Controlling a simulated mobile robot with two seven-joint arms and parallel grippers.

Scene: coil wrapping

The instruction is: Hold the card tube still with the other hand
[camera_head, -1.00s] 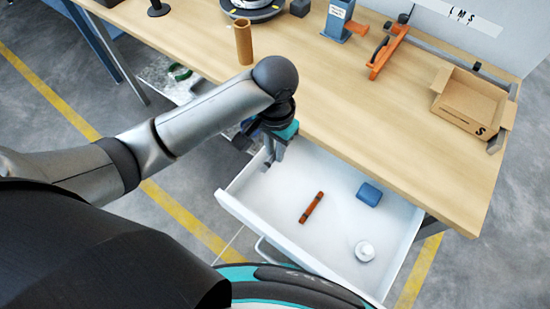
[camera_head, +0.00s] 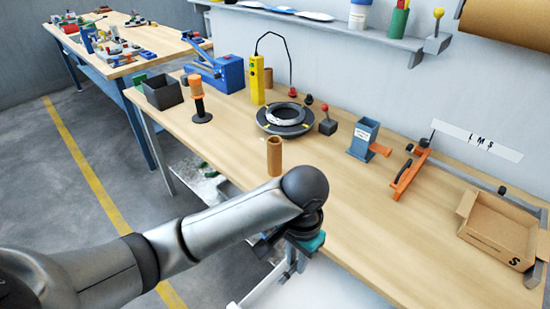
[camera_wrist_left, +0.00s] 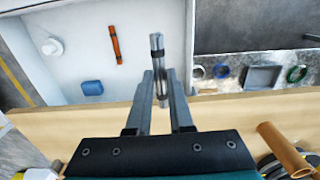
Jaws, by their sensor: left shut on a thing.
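The brown card tube (camera_head: 274,156) stands upright near the front edge of the bench, just beyond my left wrist. It also shows at the lower right of the left wrist view (camera_wrist_left: 284,148), apart from my fingers. My left gripper (camera_head: 290,262) is beyond the bench's front edge, above the open drawer. In the left wrist view its fingers (camera_wrist_left: 160,88) are shut on a slim grey rod (camera_wrist_left: 158,60) with a dark band. My right gripper is in neither view.
The white drawer (camera_wrist_left: 88,35) holds an orange rod (camera_wrist_left: 115,44), a blue block (camera_wrist_left: 92,88) and a white round thing (camera_wrist_left: 52,47). A dark ring-shaped turntable (camera_head: 285,118), a blue-grey holder (camera_head: 362,138), an orange tool (camera_head: 410,172) and an open carton (camera_head: 500,228) stand on the bench.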

